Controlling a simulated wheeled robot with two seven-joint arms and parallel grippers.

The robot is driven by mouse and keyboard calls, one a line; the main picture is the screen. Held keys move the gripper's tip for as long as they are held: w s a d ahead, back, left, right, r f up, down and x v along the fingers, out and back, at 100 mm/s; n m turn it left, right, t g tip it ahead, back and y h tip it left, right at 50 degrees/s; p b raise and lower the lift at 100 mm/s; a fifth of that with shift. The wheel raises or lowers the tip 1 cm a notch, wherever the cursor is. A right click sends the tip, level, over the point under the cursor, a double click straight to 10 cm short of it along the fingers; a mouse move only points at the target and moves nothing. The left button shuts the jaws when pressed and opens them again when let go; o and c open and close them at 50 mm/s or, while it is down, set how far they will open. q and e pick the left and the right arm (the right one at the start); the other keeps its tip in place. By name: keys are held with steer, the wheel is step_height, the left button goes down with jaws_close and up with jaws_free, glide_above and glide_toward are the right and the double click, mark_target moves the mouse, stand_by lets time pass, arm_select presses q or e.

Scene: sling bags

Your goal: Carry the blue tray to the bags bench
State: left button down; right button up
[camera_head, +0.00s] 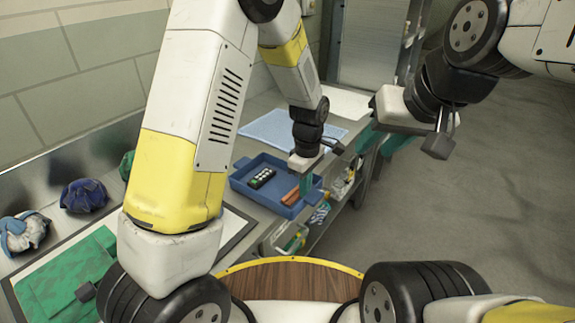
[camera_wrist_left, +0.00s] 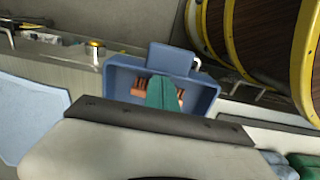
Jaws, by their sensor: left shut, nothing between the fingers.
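The blue tray (camera_head: 240,186) lies on the grey bench along the wall, near its front edge. A dark object with pale and green buttons (camera_head: 262,178) and orange-brown blocks (camera_head: 290,197) are in it. My left gripper (camera_head: 306,186) points down over the tray's right side, its teal fingers together and empty. In the left wrist view, the shut fingers (camera_wrist_left: 163,92) overlap the tray (camera_wrist_left: 205,98), between the orange-brown pieces. I cannot tell whether they touch the tray. My right gripper (camera_head: 383,142) is over the floor side, right of the bench, its teal fingers apart and empty.
A pale blue mat (camera_head: 275,128) lies behind the tray. A blue bag (camera_head: 84,195), a grey-blue bag (camera_head: 22,233) and a green cloth (camera_head: 65,280) lie at the left. Stocked bins (camera_head: 290,238) are below the bench edge. The floor at right (camera_head: 480,190) is clear.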

arm_select(q)
steer(key=shift+s+d, duration=0.45)
steer(key=shift+d, duration=0.15)
